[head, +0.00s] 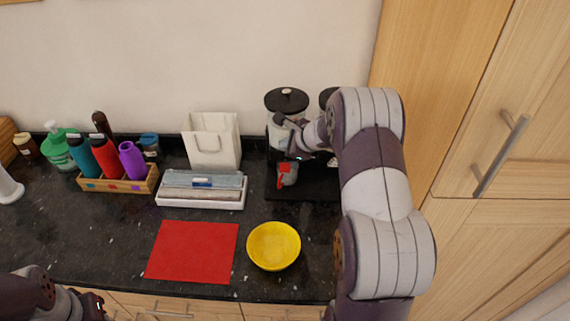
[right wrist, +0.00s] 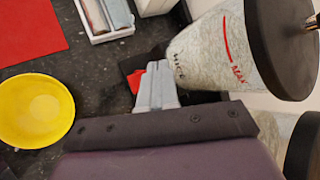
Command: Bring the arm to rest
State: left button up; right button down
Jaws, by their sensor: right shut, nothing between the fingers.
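My right arm reaches in from the right in the head view. Its gripper (head: 296,150) is in front of a canister with a black lid (head: 286,100). In the right wrist view the grey fingers (right wrist: 155,85) are shut together with nothing between them. The canister (right wrist: 212,50) stands close to their right, with a red line and "MAX" on its side; I cannot tell whether they touch. My left arm (head: 70,302) shows at the bottom left of the head view, and its fingers are not clear.
A second black-lidded canister (head: 327,95) is partly hidden behind my right arm. A small red item (head: 284,177) is below the gripper. A yellow bowl (head: 273,246), red mat (head: 193,251), white tray (head: 200,201), white bag (head: 211,142) and bottle rack (head: 118,183) are on the dark counter. Tall cabinets (head: 480,100) stand at right.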

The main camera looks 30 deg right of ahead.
dwell(0.6)
jog(key=shift+s+f+n, duration=0.1)
jog(key=shift+f+n, duration=0.05)
jog(key=shift+n, duration=0.25)
jog(key=s+a+f+n+g+b, duration=0.2)
jog(key=s+a+n, duration=0.3)
jog(key=s+n, duration=0.3)
jog(key=s+a+f+n+g+h+b, duration=0.1)
jog(key=s+a+f+n+g+b, duration=0.1)
jog(key=s+a+n, duration=0.4)
jog(key=s+a+f+n+g+b, duration=0.2)
jog(key=s+a+n, duration=0.4)
jog(key=s+n, duration=0.4)
jog(key=shift+s+g+h+b, duration=0.3)
jog(key=shift+s+g+b, duration=0.5)
jog(key=shift+s+b, duration=0.35)
jog(key=shift+s+f, duration=0.1)
jog(key=shift+s, duration=0.1)
jog(key=shift+w+d, duration=0.1)
